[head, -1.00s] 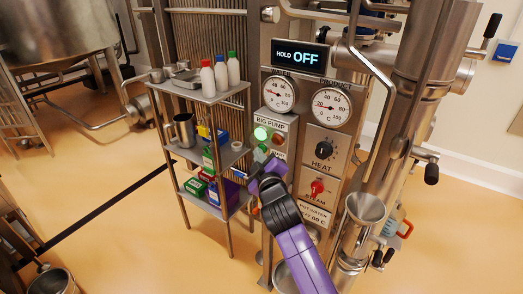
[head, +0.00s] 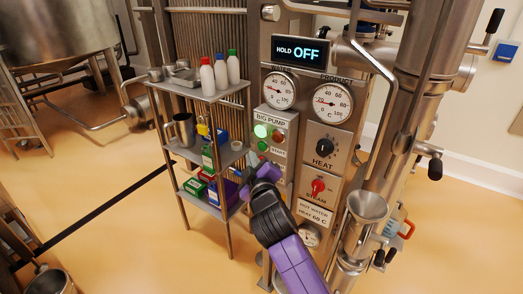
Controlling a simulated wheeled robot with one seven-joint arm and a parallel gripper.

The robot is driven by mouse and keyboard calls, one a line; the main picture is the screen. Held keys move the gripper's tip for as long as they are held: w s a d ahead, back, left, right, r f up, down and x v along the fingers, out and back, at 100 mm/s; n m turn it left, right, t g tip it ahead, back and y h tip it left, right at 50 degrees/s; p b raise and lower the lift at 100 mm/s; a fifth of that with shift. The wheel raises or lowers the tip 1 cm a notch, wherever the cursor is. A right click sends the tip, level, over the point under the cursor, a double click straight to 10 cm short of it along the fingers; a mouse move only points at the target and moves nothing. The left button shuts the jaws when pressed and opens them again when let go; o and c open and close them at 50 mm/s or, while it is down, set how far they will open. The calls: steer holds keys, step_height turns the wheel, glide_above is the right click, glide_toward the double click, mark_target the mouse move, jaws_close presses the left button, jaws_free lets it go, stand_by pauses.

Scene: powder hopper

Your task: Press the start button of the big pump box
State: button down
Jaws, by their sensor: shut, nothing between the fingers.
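The big pump box (head: 275,122) is a pale box on the steel panel in the head view, labelled BIG PUMP. A bright green lamp (head: 261,131) glows at its upper left, with a red button (head: 277,135) to its right. A green button (head: 263,146) sits below the lamp, beside a small START label. My gripper (head: 256,177), on a purple and black arm, is just below the box, apart from the green button as far as I can tell. Its fingers are small here and look closed and empty.
A steel shelf cart (head: 207,92) with bottles and boxes stands close left of my gripper. The HEAT knob (head: 324,147) and red STEAM knob (head: 318,186) are to the right. A steel funnel (head: 367,205) stands further right. Open floor lies front left.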

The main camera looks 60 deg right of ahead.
steer(key=a+b, duration=0.1)
steer(key=a, duration=0.2)
steer(key=shift+r, duration=0.1)
stand_by(0.9)
steer(key=a+r+t+y, duration=0.3)
steer(key=a+t, duration=0.1)
steer(key=a, duration=0.2)
steer(key=s+a+f+n+t+y, duration=0.15)
steer(key=s+a+f+y, duration=0.35)
steer(key=s+a, duration=0.5)
steer(key=s+a+f+m+g+y, duration=0.1)
steer(key=s+a+f, duration=0.1)
steer(key=s, duration=0.6)
steer(key=s+a+f+g+y, duration=0.1)
steer(key=s+a+f, duration=0.1)
steer(key=s+a, duration=0.3)
steer(key=s+a+f+m+g+y, duration=0.1)
steer(key=s+a+f, duration=0.1)
steer(key=s, duration=0.9)
steer(key=shift+a+f+m+y, duration=0.25)
steer(key=shift+a+m+y, duration=0.15)
steer(key=shift+a, duration=0.45)
